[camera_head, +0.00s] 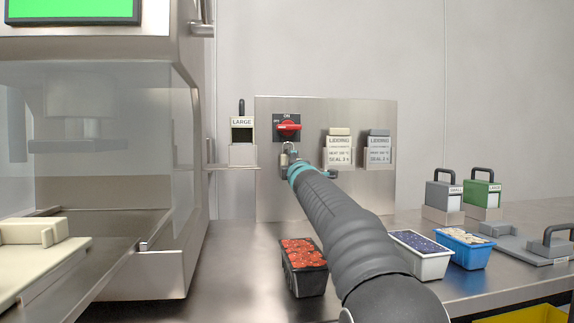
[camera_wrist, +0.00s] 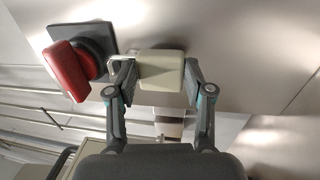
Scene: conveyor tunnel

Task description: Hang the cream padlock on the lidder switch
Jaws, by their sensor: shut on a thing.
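The cream padlock (camera_wrist: 161,70) is between the two fingers of my gripper (camera_wrist: 159,82), which is shut on its body. Its metal shackle (camera_wrist: 117,61) points left, close to the lidder switch, in the wrist view. The switch has a red handle (camera_wrist: 72,72) on a dark square plate. In the head view the red switch (camera_head: 289,127) is on the steel panel, with the padlock (camera_head: 284,159) just below it, shackle up. I cannot tell whether the shackle passes through the switch. My arm partly hides the gripper (camera_head: 291,165) in the head view.
Two tagged holders, cream (camera_head: 339,149) and grey (camera_head: 378,149), hang right of the switch. A "LARGE" block (camera_head: 242,140) stands on a shelf to the left. A tray of red fruit (camera_head: 304,267), a white tray (camera_head: 421,257) and a blue tray (camera_head: 466,250) stand on the counter.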

